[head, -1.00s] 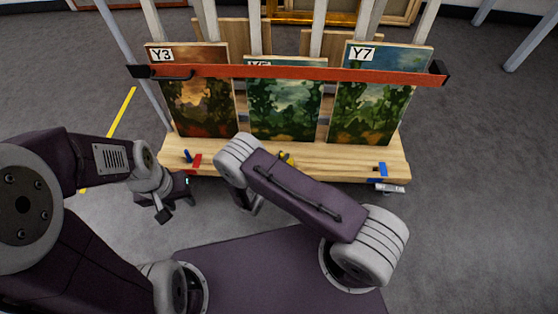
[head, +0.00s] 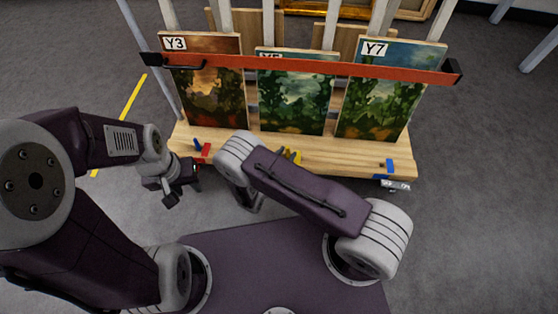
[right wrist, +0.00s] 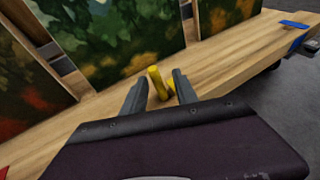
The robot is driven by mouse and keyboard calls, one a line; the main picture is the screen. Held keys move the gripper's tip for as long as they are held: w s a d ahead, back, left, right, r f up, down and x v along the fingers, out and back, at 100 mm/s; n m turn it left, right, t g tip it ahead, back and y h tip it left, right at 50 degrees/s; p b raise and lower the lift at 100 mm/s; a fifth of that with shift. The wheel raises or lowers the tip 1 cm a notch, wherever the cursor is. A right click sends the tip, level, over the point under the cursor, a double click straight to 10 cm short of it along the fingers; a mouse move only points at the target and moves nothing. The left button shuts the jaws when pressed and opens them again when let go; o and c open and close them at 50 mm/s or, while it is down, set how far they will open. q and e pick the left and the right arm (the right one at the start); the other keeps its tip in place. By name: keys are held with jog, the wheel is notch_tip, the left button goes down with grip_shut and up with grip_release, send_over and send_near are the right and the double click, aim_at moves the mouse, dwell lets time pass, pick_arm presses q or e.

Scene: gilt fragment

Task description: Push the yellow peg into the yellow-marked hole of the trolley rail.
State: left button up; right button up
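The yellow peg (right wrist: 154,82) stands on the wooden trolley rail (right wrist: 216,62), leaning slightly in the right wrist view. A yellow mark (right wrist: 171,82) shows beside it; the hole is not visible. My right gripper (right wrist: 161,77) is open, its two fingers on either side of the peg with a gap visible. Whether the peg's lower end is in the hole cannot be told. In the head view my right arm hides that gripper and part of the yellow pieces (head: 292,155). My left gripper (head: 171,194) hangs left of the rail, away from the peg; its finger opening is unclear.
Three paintings, one marked Y3 (head: 207,92) and one Y7 (head: 384,95), stand on the rail behind a red bar (head: 310,69). Blue and red pieces (head: 204,150) sit at the rail's left, a blue piece (head: 388,167) at its right. Grey floor is free right.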

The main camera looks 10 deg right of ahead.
jog(key=p+v, duration=0.3)
jog(key=v, duration=0.6)
jog(key=s+d+r+m+g, duration=0.5)
jog(key=d+r+m+g, duration=0.45)
jog(key=m, duration=0.25)
jog(key=s+d+r+m+y, duration=0.2)
jog(key=s+r+m+y, duration=0.2)
jog(key=r+m+y, duration=0.5)
jog(key=r+m, duration=0.1)
jog(key=m, duration=0.6)
jog(key=shift+m, duration=0.4)
